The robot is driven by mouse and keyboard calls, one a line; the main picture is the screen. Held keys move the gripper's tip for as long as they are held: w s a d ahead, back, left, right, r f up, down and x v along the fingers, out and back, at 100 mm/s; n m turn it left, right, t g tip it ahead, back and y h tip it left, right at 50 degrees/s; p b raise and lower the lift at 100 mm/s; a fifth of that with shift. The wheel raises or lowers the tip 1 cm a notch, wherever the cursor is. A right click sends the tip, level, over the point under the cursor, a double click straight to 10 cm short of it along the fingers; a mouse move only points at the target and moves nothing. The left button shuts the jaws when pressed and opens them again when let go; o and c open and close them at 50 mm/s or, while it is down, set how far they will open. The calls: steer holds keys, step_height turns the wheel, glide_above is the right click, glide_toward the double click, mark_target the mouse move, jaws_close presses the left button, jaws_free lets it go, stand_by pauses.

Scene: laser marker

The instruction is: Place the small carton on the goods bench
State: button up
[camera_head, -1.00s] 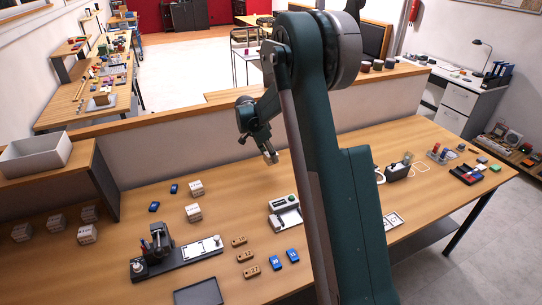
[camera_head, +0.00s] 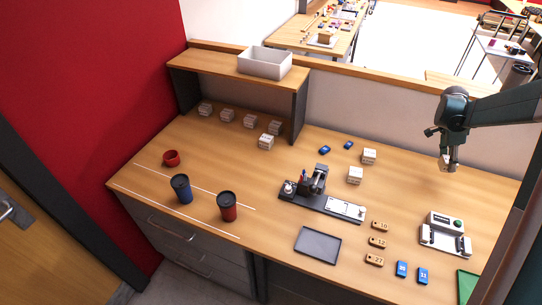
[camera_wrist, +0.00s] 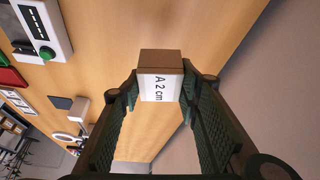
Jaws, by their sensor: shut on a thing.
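My gripper (camera_wrist: 160,88) is shut on a small brown carton (camera_wrist: 160,62) with a white label reading "A 2 cm", seen in the wrist view. In the head view my gripper (camera_head: 448,160) hangs at the right, above the back of the near wooden bench (camera_head: 300,160), with the held piece small at its tip. A far wooden bench (camera_head: 288,44) beyond the low partition bears many small goods and a grey board. The pictures do not settle which bench is the goods bench.
Several small white boxes (camera_head: 369,156) stand on the near bench. A marking device (camera_head: 445,235) stands below my gripper. A shelf (camera_head: 205,66) with a white bin (camera_head: 265,62) is at the back left. The partition (camera_head: 380,115) separates the near bench from the far area.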

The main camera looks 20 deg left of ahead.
steer(key=s+a+n+t+y, duration=0.2)
steer(key=a+n, duration=0.6)
steer(key=a, duration=3.6)
steer(key=s+a+n, duration=0.2)
steer(key=s+a, duration=0.4)
steer(key=a, duration=0.7)
steer(key=s+a+n+t+y+b, duration=0.1)
steer(key=s+a+n, duration=0.2)
steer(key=s+a, duration=0.4)
steer(key=s+a+n+y, duration=0.1)
steer(key=s+a+n, duration=0.2)
steer(key=a, duration=1.5)
steer(key=s, duration=0.3)
steer(key=shift+s+a+r+t, duration=0.15)
steer(key=shift+s+a+t, duration=0.05)
steer(key=shift+a+t, duration=0.1)
steer(key=shift+f+b, duration=0.35)
steer(key=shift+f, duration=2.8)
steer(key=shift+f, duration=1.85)
